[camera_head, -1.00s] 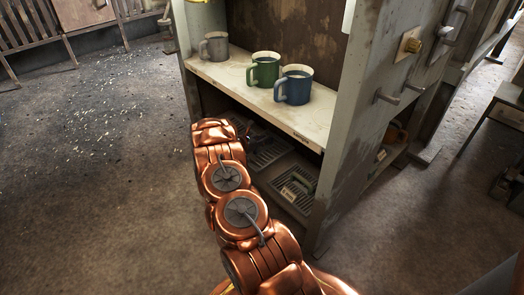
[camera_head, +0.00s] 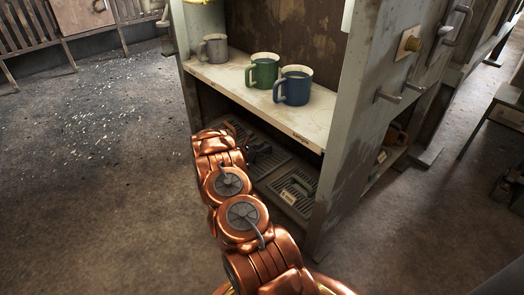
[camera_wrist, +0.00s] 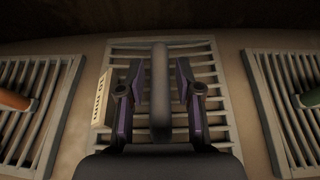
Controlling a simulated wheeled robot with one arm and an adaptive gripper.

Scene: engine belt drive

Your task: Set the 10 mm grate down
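A slatted grate (camera_wrist: 208,62) with a grey bar handle (camera_wrist: 160,85) lies in the middle of the wrist view. A cream tag (camera_wrist: 102,98) stands at its left side; I cannot read it clearly. My gripper (camera_wrist: 158,92) has one finger on each side of the handle, with a gap showing on both sides. It looks open around the handle. In the head view my gripper (camera_head: 258,150) is inside the lower shelf bay, small and dark, over the grates. The grate appears to lie flat on the surface.
Above my arm, the upper shelf (camera_head: 237,84) holds grey (camera_head: 214,48), green (camera_head: 263,71) and blue (camera_head: 295,86) mugs. A cabinet side panel (camera_head: 360,130) stands at right.

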